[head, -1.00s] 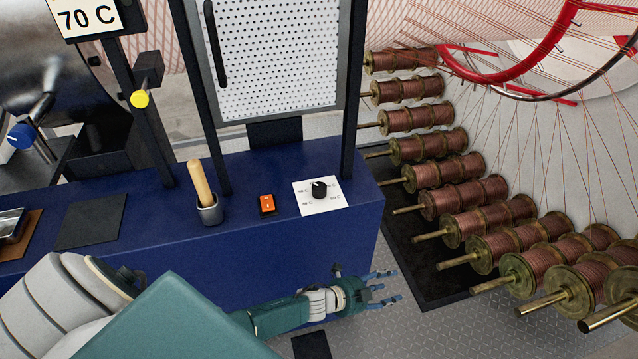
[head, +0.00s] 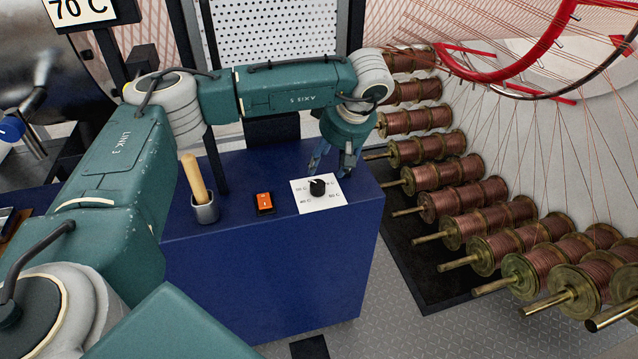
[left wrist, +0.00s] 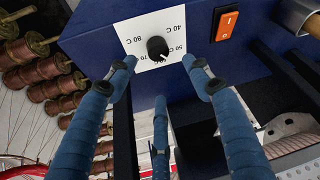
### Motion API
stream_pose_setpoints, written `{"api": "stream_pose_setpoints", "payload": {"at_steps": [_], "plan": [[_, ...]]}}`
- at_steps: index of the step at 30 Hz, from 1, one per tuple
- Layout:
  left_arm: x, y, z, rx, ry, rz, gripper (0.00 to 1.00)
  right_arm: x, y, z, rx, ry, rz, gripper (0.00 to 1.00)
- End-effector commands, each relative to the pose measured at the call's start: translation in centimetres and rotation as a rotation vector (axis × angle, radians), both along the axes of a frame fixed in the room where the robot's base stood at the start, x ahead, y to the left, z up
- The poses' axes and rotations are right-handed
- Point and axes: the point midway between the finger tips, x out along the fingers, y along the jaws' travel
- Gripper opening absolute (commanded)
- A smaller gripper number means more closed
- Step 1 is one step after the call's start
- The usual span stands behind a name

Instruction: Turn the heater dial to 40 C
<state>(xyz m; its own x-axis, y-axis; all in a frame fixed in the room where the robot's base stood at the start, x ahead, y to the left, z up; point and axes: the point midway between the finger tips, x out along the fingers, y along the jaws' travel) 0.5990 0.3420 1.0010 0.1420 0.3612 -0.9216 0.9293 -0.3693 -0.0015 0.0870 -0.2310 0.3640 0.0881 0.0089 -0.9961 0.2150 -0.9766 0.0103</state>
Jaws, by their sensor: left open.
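The heater dial (head: 317,187) is a black knob on a white label plate (head: 333,202), on top of the blue bench. It also shows in the left wrist view (left wrist: 157,46), where 40 C and 80 C can be read on the plate. A white mark on the knob points to the lower right there, away from 40 C. My left gripper (head: 336,168) is open, fingers pointing down, just behind the dial in the head view. In the left wrist view its blue fingers (left wrist: 160,66) are spread, with the dial beyond the gap, not held. My right gripper is not in view.
An orange switch (head: 264,203) and a metal cup with a wooden handle (head: 205,208) stand left of the dial on the blue bench (head: 270,280). A perforated door (head: 280,40) rises behind. Copper spools (head: 455,205) line the right side.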

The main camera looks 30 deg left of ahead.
Motion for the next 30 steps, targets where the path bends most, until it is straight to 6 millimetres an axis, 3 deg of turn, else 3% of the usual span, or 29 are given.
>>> {"api": "stream_pose_setpoints", "payload": {"at_steps": [9, 15, 29, 30], "plan": [[0.7, 2.0, -6.2, -0.003, 0.001, 0.004, 0.51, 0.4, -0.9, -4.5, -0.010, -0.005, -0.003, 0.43], [1.2, 3.0, -8.7, -0.004, 0.000, 0.004, 0.51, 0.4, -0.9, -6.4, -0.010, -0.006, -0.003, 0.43], [1.4, 3.5, -9.5, -0.005, 0.001, 0.003, 0.51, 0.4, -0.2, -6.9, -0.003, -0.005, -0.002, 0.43], [1.4, 3.5, -9.5, -0.005, 0.001, 0.003, 0.43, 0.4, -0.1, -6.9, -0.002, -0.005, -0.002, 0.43]]}}
